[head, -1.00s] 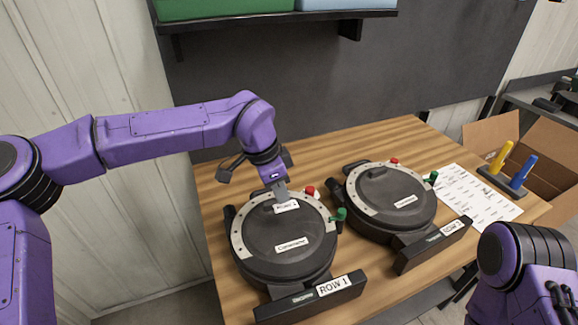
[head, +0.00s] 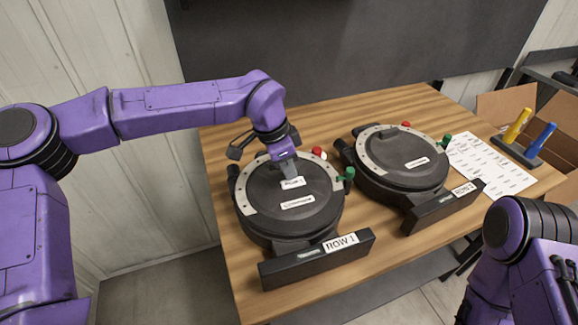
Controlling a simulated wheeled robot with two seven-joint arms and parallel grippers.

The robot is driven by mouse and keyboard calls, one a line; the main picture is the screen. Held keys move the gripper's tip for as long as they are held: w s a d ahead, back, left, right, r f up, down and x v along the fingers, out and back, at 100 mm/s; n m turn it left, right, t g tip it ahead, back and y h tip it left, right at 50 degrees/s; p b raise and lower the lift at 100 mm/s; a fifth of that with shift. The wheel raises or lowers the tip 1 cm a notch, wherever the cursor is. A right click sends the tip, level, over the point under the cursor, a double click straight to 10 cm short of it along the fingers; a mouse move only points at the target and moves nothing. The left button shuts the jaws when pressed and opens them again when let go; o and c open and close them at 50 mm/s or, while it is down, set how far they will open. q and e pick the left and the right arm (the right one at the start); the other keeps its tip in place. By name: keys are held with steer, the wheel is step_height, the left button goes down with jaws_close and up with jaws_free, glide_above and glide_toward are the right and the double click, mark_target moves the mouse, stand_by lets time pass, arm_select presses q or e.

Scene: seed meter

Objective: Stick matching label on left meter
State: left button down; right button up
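The left meter (head: 290,217) is a round black unit with a grey rim plate, a red knob, a green knob and a front plate reading "ROW 1" (head: 341,242). A white label (head: 298,202) lies on its lid. My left gripper (head: 290,178) is over the back part of the lid, pointing down. A small white label (head: 292,183) with tiny print is at its fingertips; whether it touches the lid I cannot tell. The right meter (head: 401,161) has one label (head: 416,162) on its lid. My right arm shows at lower right; its gripper is out of view.
A white label sheet (head: 490,165) lies at the table's right. Beside it a dark holder bears a yellow handle (head: 517,127) and a blue handle (head: 541,139). A cardboard box (head: 562,140) stands beyond. The wooden table (head: 330,115) is bare at the back.

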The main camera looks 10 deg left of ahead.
arm_select(q)
steer(key=shift+s, duration=0.15)
steer(key=shift+a, duration=0.1)
stand_by(0.3)
stand_by(0.4)
steer(key=c, duration=1.3)
jaws_free()
steer(key=shift+r+p, duration=1.9)
steer(key=shift+r, duration=1.6)
steer(key=shift+w, duration=0.2)
